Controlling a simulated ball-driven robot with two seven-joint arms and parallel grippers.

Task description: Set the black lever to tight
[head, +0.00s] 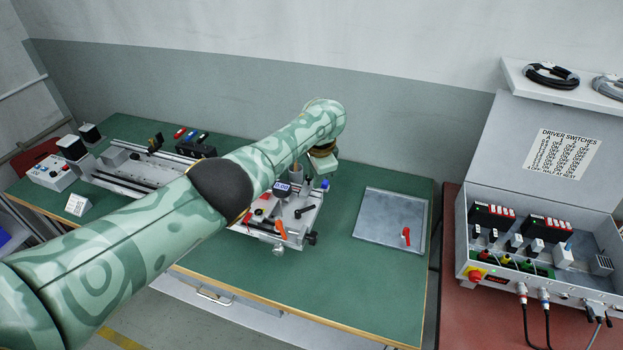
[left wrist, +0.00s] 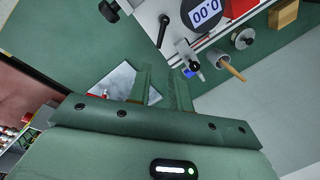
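The screwdriver fixture (head: 285,215) with a digital display stands on the green bench. In the head view a black lever (head: 304,210) sticks up at its right side. In the left wrist view a slim black lever (left wrist: 164,30) stands out from the pale fixture body (left wrist: 180,12), beside the display. I cannot read which setting it is at. My left gripper (head: 322,165) hangs above and behind the fixture's right end, mostly hidden by its wrist. In the left wrist view its two green fingers (left wrist: 160,88) are apart with nothing between them. My right gripper is not in view.
A switch box (head: 540,225) is far right. My left arm crosses the bench.

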